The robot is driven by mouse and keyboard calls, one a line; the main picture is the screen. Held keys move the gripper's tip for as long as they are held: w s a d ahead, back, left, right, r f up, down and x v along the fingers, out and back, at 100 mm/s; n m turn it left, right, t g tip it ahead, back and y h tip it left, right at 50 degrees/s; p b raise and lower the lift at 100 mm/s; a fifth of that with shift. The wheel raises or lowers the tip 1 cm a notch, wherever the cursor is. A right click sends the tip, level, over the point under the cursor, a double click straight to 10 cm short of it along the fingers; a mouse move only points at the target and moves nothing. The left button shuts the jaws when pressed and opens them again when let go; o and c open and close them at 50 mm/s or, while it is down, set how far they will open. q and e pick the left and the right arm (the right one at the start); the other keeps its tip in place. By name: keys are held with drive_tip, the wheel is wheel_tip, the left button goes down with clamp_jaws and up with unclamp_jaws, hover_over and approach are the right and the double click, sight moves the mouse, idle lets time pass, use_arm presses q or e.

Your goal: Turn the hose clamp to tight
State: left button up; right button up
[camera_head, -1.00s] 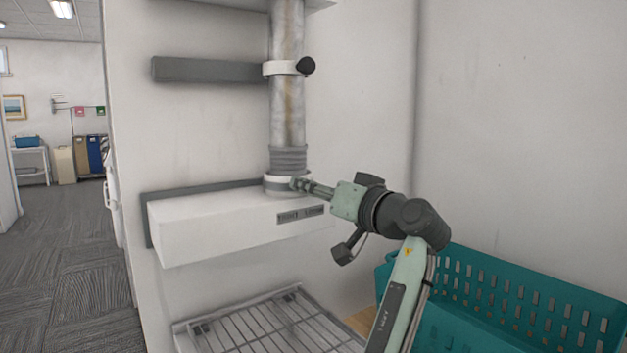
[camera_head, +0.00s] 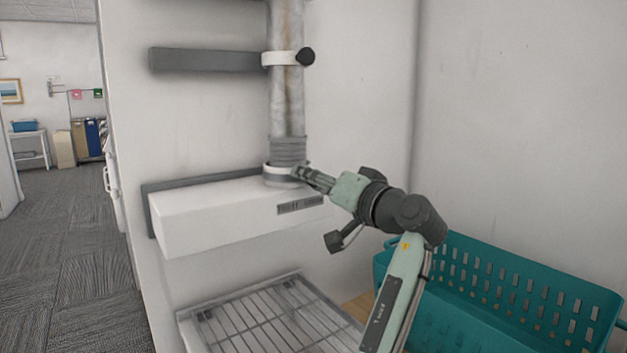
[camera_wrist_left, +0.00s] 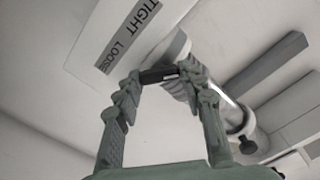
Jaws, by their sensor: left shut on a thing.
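The hose clamp (camera_head: 268,171) is a pale band around the foot of the grey ribbed hose (camera_head: 289,150), where it meets the white hood (camera_head: 190,219). My left gripper (camera_head: 301,173) reaches it from the right. In the left wrist view its fingers (camera_wrist_left: 158,82) are shut on a short dark tab (camera_wrist_left: 158,75), seemingly the clamp's handle. A grey label (camera_wrist_left: 130,38) on the hood there reads TIGHT and LOOSE. In the head view the fingers hide the tab. Its exact angle against the label is hard to tell. My right gripper is out of view.
A second pale band (camera_head: 277,58) with a black knob (camera_head: 306,57) holds the pipe to a grey wall bar (camera_head: 205,60) above. A wire rack (camera_head: 270,318) lies below the hood. A teal basket (camera_head: 530,285) stands at the right, beside my arm.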

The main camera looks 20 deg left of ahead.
use_arm(q)
drive_tip(key=o, duration=1.2)
drive_tip(key=shift+c, duration=0.2)
drive_tip(key=shift+d, duration=0.1)
drive_tip(key=v, duration=1.2)
